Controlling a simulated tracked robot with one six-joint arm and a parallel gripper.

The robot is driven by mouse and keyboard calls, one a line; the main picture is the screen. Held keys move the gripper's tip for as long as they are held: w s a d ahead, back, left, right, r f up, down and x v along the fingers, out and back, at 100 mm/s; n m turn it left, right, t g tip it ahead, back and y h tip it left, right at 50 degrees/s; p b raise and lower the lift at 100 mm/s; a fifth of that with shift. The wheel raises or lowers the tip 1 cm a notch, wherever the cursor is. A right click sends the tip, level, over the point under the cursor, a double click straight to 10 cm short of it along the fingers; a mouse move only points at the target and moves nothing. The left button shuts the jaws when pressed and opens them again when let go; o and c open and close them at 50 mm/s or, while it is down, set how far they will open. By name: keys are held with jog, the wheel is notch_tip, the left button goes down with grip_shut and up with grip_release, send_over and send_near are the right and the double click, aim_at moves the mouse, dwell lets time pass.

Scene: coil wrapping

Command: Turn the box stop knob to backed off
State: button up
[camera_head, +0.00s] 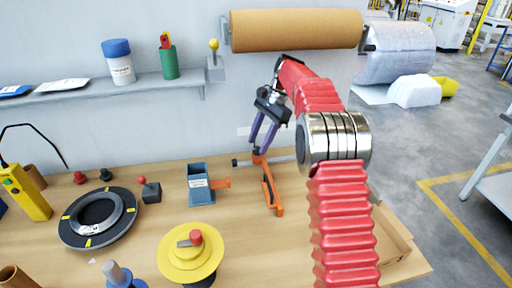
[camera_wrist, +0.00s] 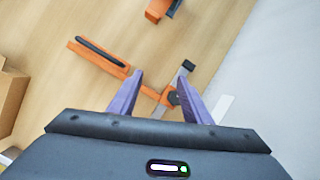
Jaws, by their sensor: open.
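An orange slotted bracket (camera_head: 271,194), apparently the box stop, lies on the workbench across a thin grey rail. The bracket (camera_wrist: 98,56) also shows in the wrist view. A small dark knob (camera_wrist: 172,97) sits at its end on the rail, beside my right-hand finger. In the head view the knob is mostly hidden by my fingers. The rail ends in a black tip (camera_wrist: 188,66). My gripper (camera_head: 257,149) is open above the bracket end, its purple fingers pointing down. In the wrist view my gripper (camera_wrist: 159,77) has the knob area between its fingers; I cannot tell any contact.
A grey-blue holder (camera_head: 201,186) with an orange handle stands left of the bracket. A yellow round turntable (camera_head: 190,256) is in front. A wall stands close behind the rail. A cardboard box (camera_head: 394,235) is at the bench's right. A brown roll (camera_head: 296,30) hangs above.

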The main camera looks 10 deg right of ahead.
aim_at(257, 149)
jog(key=s+r+n, duration=0.1)
jog(key=s+r, duration=0.2)
jog(key=s, duration=0.1)
jog(key=w+a+r+n+t+h, duration=0.3)
jog(key=w+n+t+h, duration=0.1)
jog(key=h, duration=0.3)
jog(key=shift+w+a+n+t, duration=0.2)
jog(key=shift+w+n+t, duration=0.1)
jog(key=shift+w, duration=0.15)
jog(key=x, duration=1.3)
jog(key=shift+w+d+f, duration=0.1)
jog(key=shift+d+f, duration=0.1)
jog(key=shift+f, duration=0.1)
jog(key=shift+c, duration=0.4)
